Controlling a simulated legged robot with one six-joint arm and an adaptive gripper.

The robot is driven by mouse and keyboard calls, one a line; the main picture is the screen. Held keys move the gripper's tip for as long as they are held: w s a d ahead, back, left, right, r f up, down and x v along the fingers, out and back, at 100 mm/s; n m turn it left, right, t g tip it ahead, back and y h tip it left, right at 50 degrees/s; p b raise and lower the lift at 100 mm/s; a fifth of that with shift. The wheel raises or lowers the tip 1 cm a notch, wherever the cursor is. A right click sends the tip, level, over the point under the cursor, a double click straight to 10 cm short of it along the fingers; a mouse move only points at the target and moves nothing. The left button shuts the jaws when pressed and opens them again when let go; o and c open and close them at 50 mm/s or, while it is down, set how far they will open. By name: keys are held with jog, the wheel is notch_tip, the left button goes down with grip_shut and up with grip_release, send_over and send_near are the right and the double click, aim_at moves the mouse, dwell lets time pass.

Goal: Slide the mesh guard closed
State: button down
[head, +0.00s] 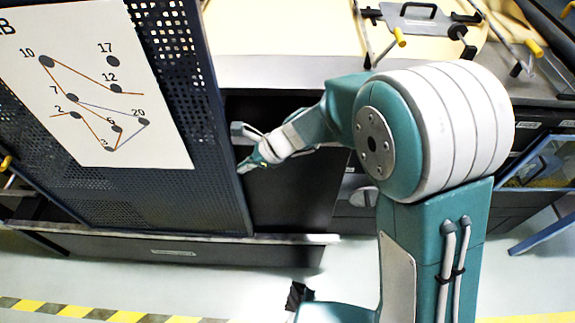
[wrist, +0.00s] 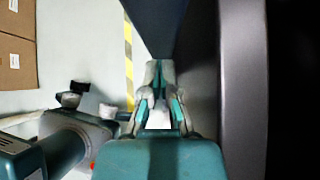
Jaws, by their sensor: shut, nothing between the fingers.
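The mesh guard (head: 213,189) is a dark blue perforated panel at the left of the head view, with a white diagram sheet on it. To its right there is an open gap showing a dark interior. My gripper (head: 247,167) is at the guard's right edge frame, in front of that gap. In the wrist view my gripper (wrist: 159,66) is shut and empty, its fingertips together just below a dark blue surface (wrist: 155,20), likely the guard. I cannot tell whether the fingertips touch it.
A clamp plate with yellow-tipped handles (head: 415,20) sits at the top right. A ledge (head: 180,238) runs below the guard. Striped yellow-black tape (head: 85,311) marks the floor. Cardboard boxes (wrist: 17,62) stand at the wrist view's left.

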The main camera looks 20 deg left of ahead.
aim_at(153, 164)
jog(key=s+a, duration=0.2)
jog(key=a, duration=0.5)
jog(key=s+a, duration=0.2)
jog(key=a, duration=0.5)
jog(key=s+a, duration=0.2)
jog(key=a, duration=0.6)
jog(key=shift+s, duration=0.15)
